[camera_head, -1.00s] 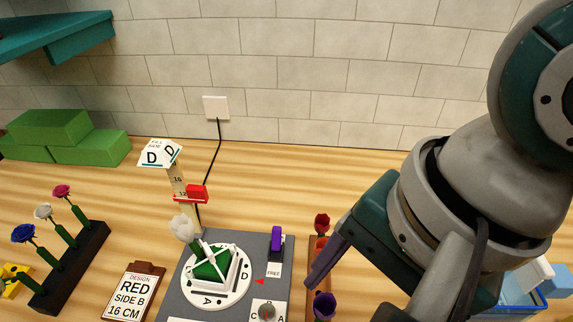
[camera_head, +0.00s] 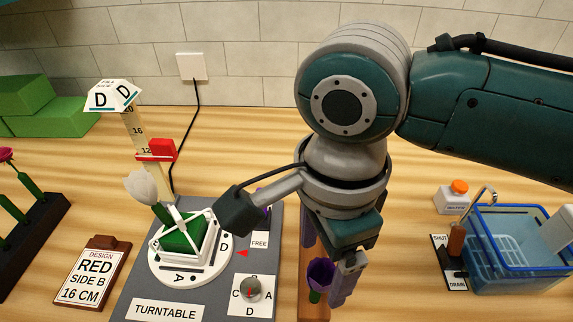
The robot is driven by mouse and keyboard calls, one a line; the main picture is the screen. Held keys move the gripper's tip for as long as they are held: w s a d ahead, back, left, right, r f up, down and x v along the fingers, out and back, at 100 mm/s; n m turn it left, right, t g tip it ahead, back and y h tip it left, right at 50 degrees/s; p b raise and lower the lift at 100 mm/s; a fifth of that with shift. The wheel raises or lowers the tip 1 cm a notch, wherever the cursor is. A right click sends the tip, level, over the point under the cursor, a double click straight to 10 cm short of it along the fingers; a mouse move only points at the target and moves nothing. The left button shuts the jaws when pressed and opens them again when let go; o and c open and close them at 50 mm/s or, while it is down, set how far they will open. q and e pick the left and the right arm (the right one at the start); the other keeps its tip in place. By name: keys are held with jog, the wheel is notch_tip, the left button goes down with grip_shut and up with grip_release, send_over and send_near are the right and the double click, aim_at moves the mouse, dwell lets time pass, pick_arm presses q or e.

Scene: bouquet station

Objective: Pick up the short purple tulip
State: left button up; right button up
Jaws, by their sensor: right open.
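A purple tulip (camera_head: 319,274) with a green stem stands at the wooden rack (camera_head: 314,303) in the lower middle. My right gripper (camera_head: 341,278) hangs over the rack, its visible finger just right of the purple tulip's bloom. The gripper is open, and its other finger is hidden or hard to make out. My arm hides most of the rack and whatever else stands in it. I cannot tell the tulip's length from its stem. My left gripper does not show.
Left of the rack is a grey turntable board (camera_head: 144,288) with a white flower in a green block. A height post (camera_head: 133,130) stands behind it. A design card (camera_head: 92,275) and a dark flower rack (camera_head: 38,240) are further left. A blue basin (camera_head: 515,266) stands at the right.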

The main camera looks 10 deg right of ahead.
notch_tip(320, 180, down, 2)
jog(key=shift+f, duration=0.1)
jog(key=c, duration=1)
